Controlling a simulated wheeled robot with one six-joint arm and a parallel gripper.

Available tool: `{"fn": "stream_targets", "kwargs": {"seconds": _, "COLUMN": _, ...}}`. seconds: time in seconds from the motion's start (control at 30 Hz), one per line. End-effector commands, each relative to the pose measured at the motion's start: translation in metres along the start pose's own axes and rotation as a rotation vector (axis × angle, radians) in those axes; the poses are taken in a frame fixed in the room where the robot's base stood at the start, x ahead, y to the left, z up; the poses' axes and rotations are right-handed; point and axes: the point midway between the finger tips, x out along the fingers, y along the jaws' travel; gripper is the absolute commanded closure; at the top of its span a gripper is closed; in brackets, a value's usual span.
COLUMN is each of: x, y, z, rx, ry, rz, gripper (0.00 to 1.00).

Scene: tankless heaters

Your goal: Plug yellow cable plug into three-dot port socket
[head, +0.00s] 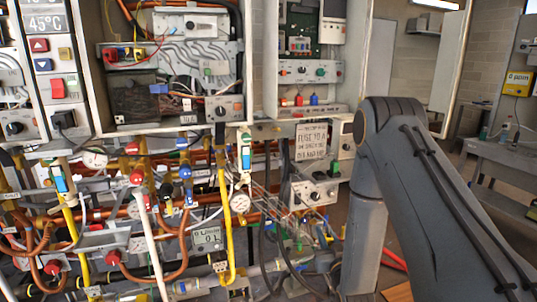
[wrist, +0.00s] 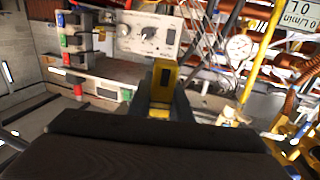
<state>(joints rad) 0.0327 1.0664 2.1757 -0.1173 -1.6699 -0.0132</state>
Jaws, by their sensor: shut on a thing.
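In the wrist view, my gripper (wrist: 162,108) is shut on the yellow plug (wrist: 164,76), which points away from the camera. Its dark body fills the bottom of that view. The plug is in front of a pale shelf-like surface, below a control panel with knobs (wrist: 150,38); I see no contact with a socket. I cannot make out three-dot markings on any port. The head view does not clearly show my gripper or the plug.
Copper pipes (wrist: 275,55) and a round gauge (wrist: 239,46) crowd the right of the wrist view. In the head view, a knob panel (head: 318,192) sits low, left of my arm. Open heater cabinets (head: 175,75) fill the upper left. More open floor shows at right.

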Motion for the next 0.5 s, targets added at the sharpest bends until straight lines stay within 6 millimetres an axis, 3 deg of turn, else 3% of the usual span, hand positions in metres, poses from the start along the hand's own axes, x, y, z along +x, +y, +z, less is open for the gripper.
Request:
{"fn": "stream_targets", "kwargs": {"seconds": 0.03, "x": -0.011, "y": -0.001, "z": 0.017, "rx": 0.001, "ry": -0.007, "rz": 0.015, "gripper": 1.00}}
{"fn": "stream_targets", "kwargs": {"seconds": 0.2, "x": -0.039, "y": 0.002, "z": 0.046, "rx": 0.000, "ry": -0.003, "rz": 0.060, "gripper": 1.00}}
{"fn": "stream_targets", "kwargs": {"seconds": 0.5, "x": -0.054, "y": 0.004, "z": 0.060, "rx": 0.001, "ry": 0.002, "rz": 0.085, "gripper": 1.00}}
